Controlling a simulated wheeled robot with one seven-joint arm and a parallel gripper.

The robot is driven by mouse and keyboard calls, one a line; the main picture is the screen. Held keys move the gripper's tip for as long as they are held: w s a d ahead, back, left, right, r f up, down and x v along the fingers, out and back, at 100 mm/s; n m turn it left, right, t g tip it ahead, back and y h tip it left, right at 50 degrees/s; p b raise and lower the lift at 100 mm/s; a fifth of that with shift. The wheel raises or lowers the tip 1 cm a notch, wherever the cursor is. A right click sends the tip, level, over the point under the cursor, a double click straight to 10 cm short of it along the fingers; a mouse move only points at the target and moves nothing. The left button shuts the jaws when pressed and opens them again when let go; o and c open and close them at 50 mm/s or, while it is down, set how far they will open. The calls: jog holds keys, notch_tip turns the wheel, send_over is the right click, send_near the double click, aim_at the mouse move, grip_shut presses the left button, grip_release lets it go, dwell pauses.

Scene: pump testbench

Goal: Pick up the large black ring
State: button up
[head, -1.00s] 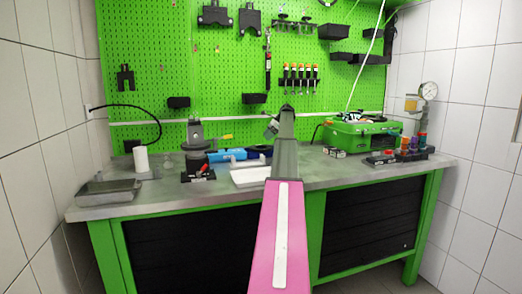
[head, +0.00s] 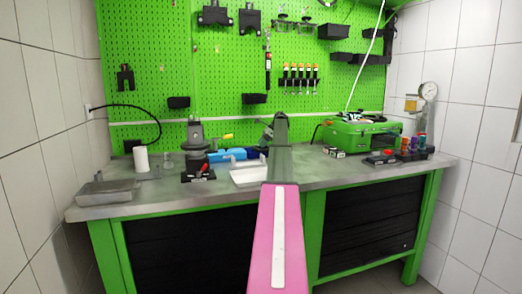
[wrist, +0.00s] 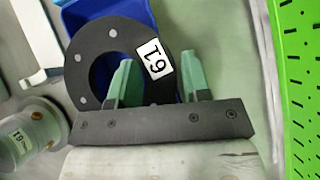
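The large black ring (wrist: 80,70) shows in the wrist view, flat-faced, with small light spots and a white number label. It lies over or against a blue bin (wrist: 130,12). My gripper (wrist: 156,78) is open, with its two green fingertips apart. The left fingertip overlaps the ring's hole and the right one appears just outside its rim, so the labelled side of the band shows between them. I cannot tell how deep the fingers reach or whether they touch. In the head view my arm blocks part of the bench, and I cannot make out the ring clearly.
The blue bin (head: 228,155) and a white tray (head: 246,177) are on the bench left of my arm. A dark vise-like fixture (head: 197,165) and a metal tray (head: 107,193) are farther left. A green case (head: 360,135) is at right. The green pegboard (wrist: 295,80) rises close by.

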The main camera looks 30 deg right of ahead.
dwell(0.3)
notch_tip(320, 180, up, 4)
jog(key=shift+r, duration=0.2)
jog(key=s+a+r, duration=0.1)
jog(key=a+r, duration=0.5)
jog(key=a, duration=0.5)
jog(key=shift+s+a+r, duration=0.25)
jog(key=shift+a+r, duration=0.05)
